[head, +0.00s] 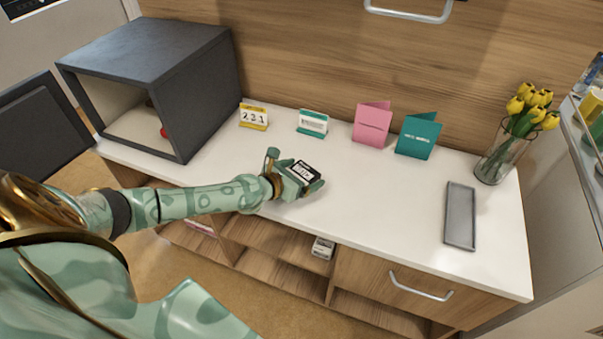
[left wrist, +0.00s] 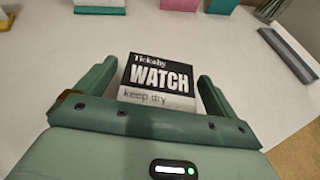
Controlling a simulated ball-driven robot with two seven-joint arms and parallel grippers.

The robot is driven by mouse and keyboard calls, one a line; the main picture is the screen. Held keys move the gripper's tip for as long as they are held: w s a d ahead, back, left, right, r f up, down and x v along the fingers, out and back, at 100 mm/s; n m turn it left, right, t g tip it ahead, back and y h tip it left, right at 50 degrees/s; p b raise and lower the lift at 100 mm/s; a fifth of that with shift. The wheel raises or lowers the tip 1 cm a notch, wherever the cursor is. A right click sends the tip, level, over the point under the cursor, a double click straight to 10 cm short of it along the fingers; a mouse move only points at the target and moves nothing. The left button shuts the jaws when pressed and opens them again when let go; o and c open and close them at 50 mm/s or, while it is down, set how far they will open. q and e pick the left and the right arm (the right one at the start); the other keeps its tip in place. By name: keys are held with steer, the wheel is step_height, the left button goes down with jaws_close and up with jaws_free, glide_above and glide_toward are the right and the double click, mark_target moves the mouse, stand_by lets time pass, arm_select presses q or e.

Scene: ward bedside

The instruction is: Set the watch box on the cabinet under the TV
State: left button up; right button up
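The watch box (head: 305,171) is small, black and white, and reads "WATCH" and "keep dry" in the left wrist view (left wrist: 158,78). It is at the white top (head: 380,205) of a wooden cabinet, near the middle. My left gripper (head: 300,181) is around it, one finger on each side. In the left wrist view the fingers (left wrist: 155,90) stand apart, with a narrow gap showing on both sides of the box. Whether the box touches the top is hard to tell. No TV shows. My right gripper is in neither view.
A dark grey open-fronted box (head: 150,85) stands at the back left. A yellow number sign (head: 253,117), teal sign (head: 312,123), pink card (head: 372,124) and teal card (head: 418,136) line the back. A tulip vase (head: 496,160) and grey tray (head: 460,216) are right.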

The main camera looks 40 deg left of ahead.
arm_select(q)
steer(key=shift+r, duration=0.1)
steer(key=shift+s+r, duration=0.2)
steer(key=p+v, duration=0.3)
steer(key=v, duration=0.8)
steer(key=shift+s+a, duration=0.15)
steer(key=shift+s, duration=0.15)
